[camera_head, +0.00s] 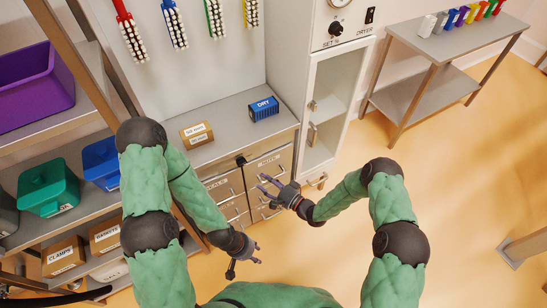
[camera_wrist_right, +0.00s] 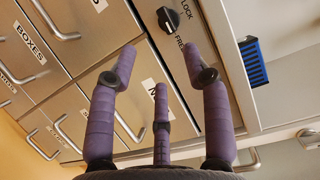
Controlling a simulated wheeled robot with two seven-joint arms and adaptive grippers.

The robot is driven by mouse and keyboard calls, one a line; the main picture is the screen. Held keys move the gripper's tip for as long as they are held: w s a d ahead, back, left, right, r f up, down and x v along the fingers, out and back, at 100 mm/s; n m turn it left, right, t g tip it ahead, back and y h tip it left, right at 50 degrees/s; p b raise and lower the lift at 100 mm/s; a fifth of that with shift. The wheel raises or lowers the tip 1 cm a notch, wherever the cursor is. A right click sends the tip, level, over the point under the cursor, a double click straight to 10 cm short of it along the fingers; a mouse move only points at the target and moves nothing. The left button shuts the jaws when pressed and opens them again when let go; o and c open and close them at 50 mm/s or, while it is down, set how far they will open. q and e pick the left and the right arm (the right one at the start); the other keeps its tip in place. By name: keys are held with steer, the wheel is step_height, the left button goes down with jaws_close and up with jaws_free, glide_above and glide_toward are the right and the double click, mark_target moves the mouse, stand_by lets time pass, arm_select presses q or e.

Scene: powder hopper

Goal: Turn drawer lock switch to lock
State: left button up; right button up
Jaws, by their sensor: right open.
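The drawer lock switch is a black knob (camera_wrist_right: 168,18) on the steel cabinet front, between a drawer column and the counter edge in the right wrist view. The words LOCK and FREE are printed beside it; I cannot tell which one it points at. In the head view the knob (camera_head: 240,160) is small, at the top of the drawer front. My right gripper (camera_head: 264,189) is open and empty in front of the drawers. In the right wrist view its purple fingers (camera_wrist_right: 160,90) are spread, short of the knob. My left gripper (camera_head: 246,262) is lower, with its fingers apart and empty.
The drawers (camera_head: 265,165) have bar handles that stick out. A blue DRY box (camera_head: 264,108) and a cardboard box (camera_head: 197,134) sit on the counter (camera_head: 225,118). The dryer cabinet (camera_head: 325,110) stands to the right. Shelves with bins (camera_head: 47,186) stand left. Open floor lies right.

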mark_target(242, 162)
steer(key=x, duration=0.7)
steer(key=b+x, duration=0.1)
steer(key=x, duration=0.2)
steer(key=shift+w+a+r, duration=0.25)
jaws_close()
